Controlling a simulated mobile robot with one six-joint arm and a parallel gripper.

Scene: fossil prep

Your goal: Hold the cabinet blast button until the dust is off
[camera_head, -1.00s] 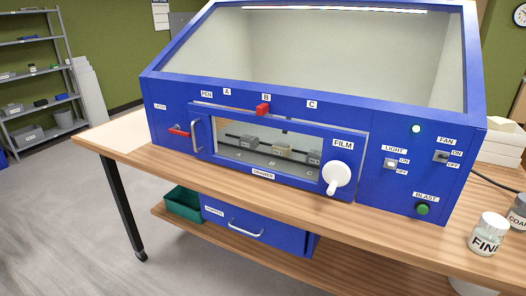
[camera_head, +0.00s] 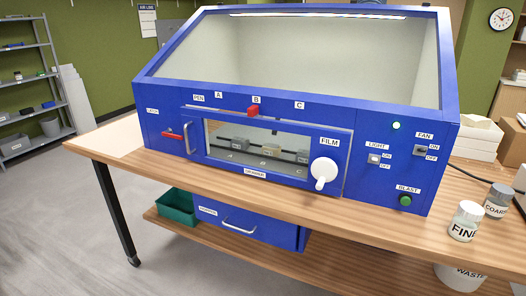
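The blue blast cabinet (camera_head: 375,200) stands on a wooden bench with its sloped window facing up. The green BLAST button (camera_head: 405,200) is at the lower right of its front panel, and nothing touches it. A red selector (camera_head: 253,111) points at B on the A, B, C scale. Behind the front drawer window (camera_head: 262,146) several small grey and tan blocks sit in a row; dust on them is too small to tell. The LIGHT switch (camera_head: 374,159), FAN switch (camera_head: 420,150) and a lit lamp (camera_head: 396,126) are on the right panel. My gripper is not in view.
A FINE jar (camera_head: 466,222) and a COARSE jar (camera_head: 497,201) stand on the bench right of the cabinet. A WASTE bin (camera_head: 462,275) is below. A white FILM knob (camera_head: 323,172) sticks out in front. A green bin (camera_head: 178,208) is on the lower shelf.

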